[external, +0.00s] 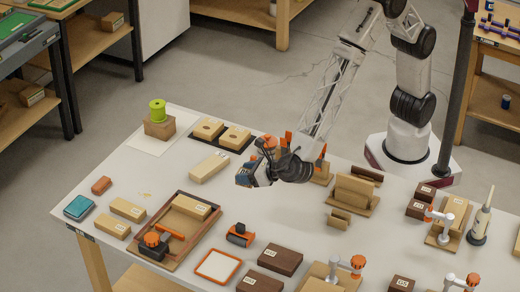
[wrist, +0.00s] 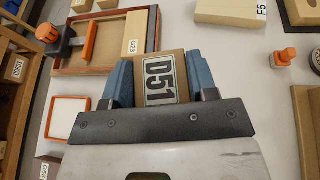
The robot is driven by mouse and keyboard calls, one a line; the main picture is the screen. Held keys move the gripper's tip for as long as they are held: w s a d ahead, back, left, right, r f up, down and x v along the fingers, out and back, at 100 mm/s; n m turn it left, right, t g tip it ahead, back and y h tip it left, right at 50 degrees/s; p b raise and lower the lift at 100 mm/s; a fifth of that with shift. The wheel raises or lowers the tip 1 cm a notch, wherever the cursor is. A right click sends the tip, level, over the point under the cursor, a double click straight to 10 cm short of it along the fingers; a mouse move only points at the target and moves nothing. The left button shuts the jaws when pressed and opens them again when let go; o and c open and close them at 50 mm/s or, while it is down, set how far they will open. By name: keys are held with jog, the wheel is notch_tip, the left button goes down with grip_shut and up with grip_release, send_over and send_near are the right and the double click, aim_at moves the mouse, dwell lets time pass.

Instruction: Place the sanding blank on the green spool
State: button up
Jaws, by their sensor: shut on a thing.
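The green spool (external: 157,110) stands upright on a brown block (external: 159,128) at the back left of the bench, on a pale sheet. My gripper (external: 250,177) is above the middle of the bench, to the right of the spool and apart from it. In the wrist view, the blue fingers of my gripper (wrist: 156,85) are shut on a brown wooden block labelled D51 (wrist: 161,82), seemingly the sanding blank. In the external view the held block is mostly hidden by my gripper. The spool is not in the wrist view.
A wooden tray (external: 157,216) with a clamp and a pale block stands at the front left. Two pale blocks lie on a dark mat (external: 235,148) right of the spool. A long pale block (external: 210,167) lies between spool and gripper. An orange-rimmed tray (external: 218,266) is in front.

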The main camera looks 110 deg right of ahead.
jog(key=w+d+r, duration=0.1)
jog(key=d+r, duration=0.1)
jog(key=d, duration=1.4)
jog(key=w+d+r+m, duration=0.1)
jog(key=w+d+r, duration=0.1)
jog(key=d, duration=1.4)
jog(key=w+d+r+g+h, duration=0.1)
jog(key=w+d+r, duration=0.1)
jog(key=d, duration=1.5)
jog(key=shift+w, duration=0.2)
jog(key=shift+w, duration=0.15)
send_over(157, 104)
jog(key=shift+f, duration=0.8)
jog(key=shift+f, duration=1.75)
jog(key=shift+f, duration=0.1)
